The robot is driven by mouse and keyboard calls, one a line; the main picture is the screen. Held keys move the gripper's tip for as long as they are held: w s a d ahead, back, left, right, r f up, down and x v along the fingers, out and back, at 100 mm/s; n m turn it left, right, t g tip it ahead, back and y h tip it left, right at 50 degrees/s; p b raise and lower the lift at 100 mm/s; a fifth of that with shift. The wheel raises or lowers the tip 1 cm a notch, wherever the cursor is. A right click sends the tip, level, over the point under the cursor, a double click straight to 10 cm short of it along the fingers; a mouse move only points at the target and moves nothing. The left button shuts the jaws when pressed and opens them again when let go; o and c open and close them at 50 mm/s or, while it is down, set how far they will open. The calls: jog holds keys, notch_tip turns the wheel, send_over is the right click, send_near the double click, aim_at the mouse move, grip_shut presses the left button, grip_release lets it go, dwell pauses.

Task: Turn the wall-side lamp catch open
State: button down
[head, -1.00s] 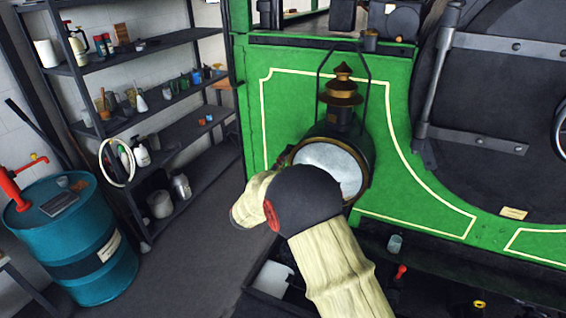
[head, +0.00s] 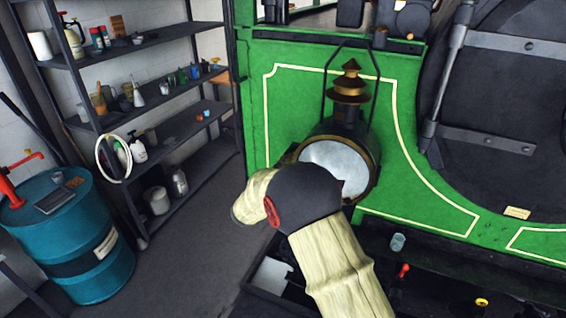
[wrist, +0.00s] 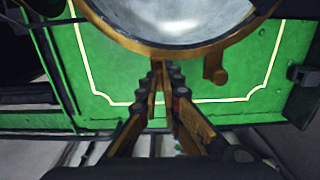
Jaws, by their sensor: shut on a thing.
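The lamp (head: 361,142) is dark with a stepped brass chimney top and a brass-rimmed pale glass (head: 327,160), mounted on the green panel. In the wrist view its brass rim (wrist: 180,50) and glass fill the top. My gripper (wrist: 164,70) is at the rim's edge, its fingers closed together around a narrow brass piece, which looks like the wall-side lamp catch (wrist: 156,78); the fingers hide most of it. A second brass tab (wrist: 215,68) stands out from the rim to the right and is free. In the head view my arm hides the gripper and the catch.
Shelves (head: 160,120) with bottles and jars stand along the wall at left, beside a blue drum (head: 75,240). A small glass (head: 397,242) and red-handled and yellow items lie on the dark ledge below the lamp. The floor between shelves and engine is clear.

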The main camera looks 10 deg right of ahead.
jog(key=shift+w+a+r+n+b, duration=0.1)
jog(key=shift+a+n+b, duration=0.15)
jog(key=shift+b, duration=0.25)
jog(key=n+b, duration=0.1)
jog(key=n, duration=0.5)
jog(key=n+b, duration=0.2)
jog(key=n, duration=0.3)
jog(key=n+b, duration=0.2)
jog(key=n, duration=0.4)
jog(key=shift+a+n, duration=0.25)
jog(key=shift+n, duration=0.1)
jog(key=shift+f, duration=0.25)
jog(key=c, duration=2.2)
grip_release()
jog(key=shift+w+r, duration=0.1)
jog(key=shift+o, duration=1)
jog(key=shift+r, duration=0.2)
